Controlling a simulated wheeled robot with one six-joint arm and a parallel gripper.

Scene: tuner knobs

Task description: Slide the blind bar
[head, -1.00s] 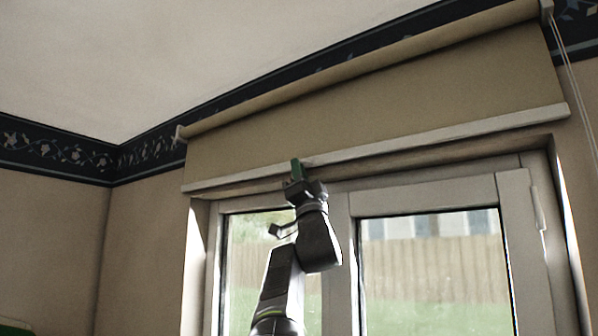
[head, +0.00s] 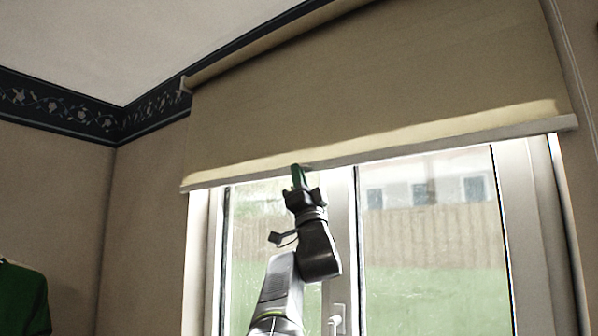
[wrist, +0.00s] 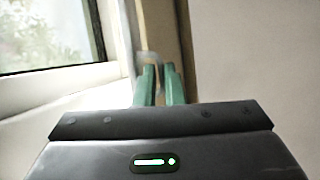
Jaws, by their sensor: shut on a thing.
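The beige roller blind (head: 350,85) hangs partly down over the window in the head view. Its pale blind bar (head: 450,134) runs along the lower edge, above the window panes. My gripper (head: 298,174) reaches up to the bar left of its middle, with its green fingertips at the bar. In the wrist view the two green fingers of my gripper (wrist: 159,84) are close together and shut on the bar. The bar's pale end (wrist: 149,58) shows in part at the fingertips; the rest is hard to make out there.
The window (head: 430,240) with pale frames lies behind my arm. A window handle (head: 336,320) is low on the middle frame. A cord (head: 583,60) hangs at the right. Green cloth (head: 22,300) shows at the lower left.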

